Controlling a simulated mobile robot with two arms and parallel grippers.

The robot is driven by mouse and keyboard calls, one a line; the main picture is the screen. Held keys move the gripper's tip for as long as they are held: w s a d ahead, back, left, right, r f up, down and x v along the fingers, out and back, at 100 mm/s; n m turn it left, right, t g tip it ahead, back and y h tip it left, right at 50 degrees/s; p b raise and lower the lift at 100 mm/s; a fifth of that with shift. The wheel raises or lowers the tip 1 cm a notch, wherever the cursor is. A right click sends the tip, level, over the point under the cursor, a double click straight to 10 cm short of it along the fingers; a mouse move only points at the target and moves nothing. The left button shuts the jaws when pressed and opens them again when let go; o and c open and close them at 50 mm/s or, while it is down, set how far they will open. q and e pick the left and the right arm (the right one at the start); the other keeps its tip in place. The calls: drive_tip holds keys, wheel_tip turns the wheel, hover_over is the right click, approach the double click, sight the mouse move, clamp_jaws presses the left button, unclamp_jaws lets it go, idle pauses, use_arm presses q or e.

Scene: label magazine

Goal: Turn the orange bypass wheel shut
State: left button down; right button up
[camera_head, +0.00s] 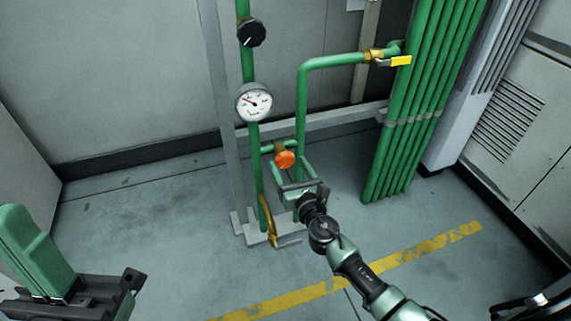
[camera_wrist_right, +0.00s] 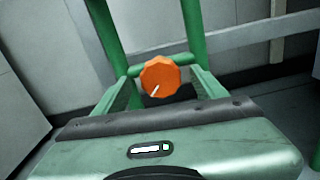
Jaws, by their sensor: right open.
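The orange bypass wheel (camera_head: 285,159) is a small faceted knob on the short green cross pipe low between two green uprights. In the right wrist view the wheel (camera_wrist_right: 161,75) faces me, with a white mark pointing to the lower left. My right gripper (camera_head: 291,166) is open just in front of the wheel. In the wrist view its two green fingers stand to the left and right of the wheel, with a visible gap on each side.
A black knob (camera_head: 251,32) and a round white gauge (camera_head: 254,102) sit on the left upright above the wheel. A yellow-handled valve (camera_head: 400,61) is on the upper pipe. A brass-coloured lever (camera_head: 268,221) hangs low. Several green pipes (camera_head: 405,140) stand right. The floor left is clear.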

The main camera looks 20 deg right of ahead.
drive_tip(key=shift+w, duration=1.45)
drive_tip(key=c, duration=1.4)
drive_tip(key=shift+o, duration=0.2)
drive_tip(key=shift+m+b, duration=0.3)
